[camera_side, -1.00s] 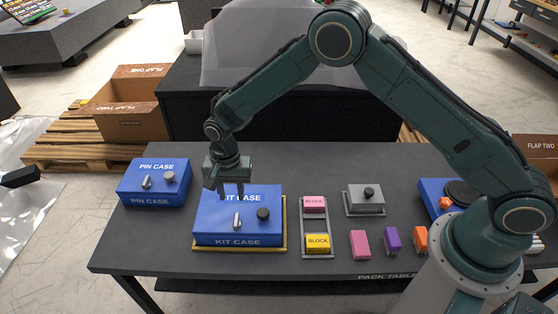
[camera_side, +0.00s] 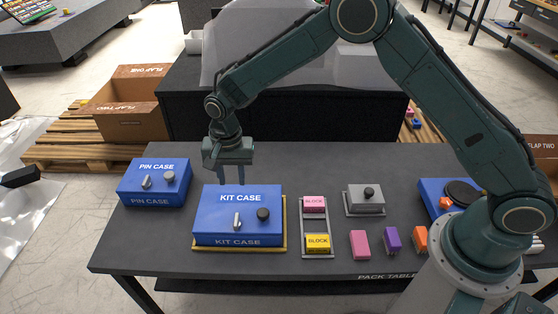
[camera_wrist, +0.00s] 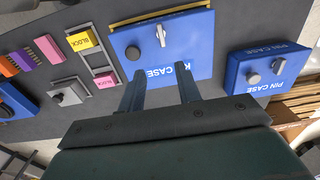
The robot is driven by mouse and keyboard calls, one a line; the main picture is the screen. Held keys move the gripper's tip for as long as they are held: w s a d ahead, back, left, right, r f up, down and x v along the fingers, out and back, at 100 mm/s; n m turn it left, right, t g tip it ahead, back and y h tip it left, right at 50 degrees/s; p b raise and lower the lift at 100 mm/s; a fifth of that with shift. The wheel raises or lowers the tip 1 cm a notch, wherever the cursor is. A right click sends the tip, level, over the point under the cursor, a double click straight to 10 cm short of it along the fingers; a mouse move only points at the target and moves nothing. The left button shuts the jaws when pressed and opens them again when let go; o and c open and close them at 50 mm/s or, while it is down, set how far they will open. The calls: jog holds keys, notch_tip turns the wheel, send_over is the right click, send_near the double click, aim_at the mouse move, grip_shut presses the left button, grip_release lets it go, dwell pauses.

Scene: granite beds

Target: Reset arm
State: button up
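My gripper (camera_side: 230,174) hangs above the back edge of the blue kit case (camera_side: 222,226), fingers pointing down. It is open, with a clear gap between the two fingers and nothing held; the wrist view shows the empty fingers (camera_wrist: 160,92) too. The kit case is closed, with a silver latch and a black knob on top, and sits on a yellow-edged base. The kit case also shows in the wrist view (camera_wrist: 190,52).
A blue pin case (camera_side: 154,183) stands left of the kit case. Right of it are a tray with a pink block (camera_side: 314,204) and a yellow block (camera_side: 317,243), a grey lidded box (camera_side: 364,201), and several loose blocks. The table behind the cases is mostly clear.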

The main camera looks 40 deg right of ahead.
jog(key=s+d+r+n+t, duration=0.1)
jog(key=s+d+r, duration=0.3)
jog(key=r, duration=0.3)
jog(key=s+d+r+n+t, duration=0.1)
jog(key=s+d+r+n, duration=0.15)
jog(key=r, duration=0.55)
jog(key=s+d+r+n+t, duration=0.1)
jog(key=s+d+r, duration=0.35)
jog(key=r, duration=0.25)
jog(key=s+d+r+n+t, duration=0.1)
jog(key=s+d+r+n, duration=0.1)
jog(key=s, duration=0.8)
jog(key=s+d+r+n+t, duration=0.1)
jog(key=s+d, duration=0.4)
jog(key=s, duration=0.6)
jog(key=shift+s+r+n, duration=0.25)
jog(key=shift+r+n, duration=0.35)
jog(key=shift+n, duration=0.05)
jog(key=shift+d, duration=0.1)
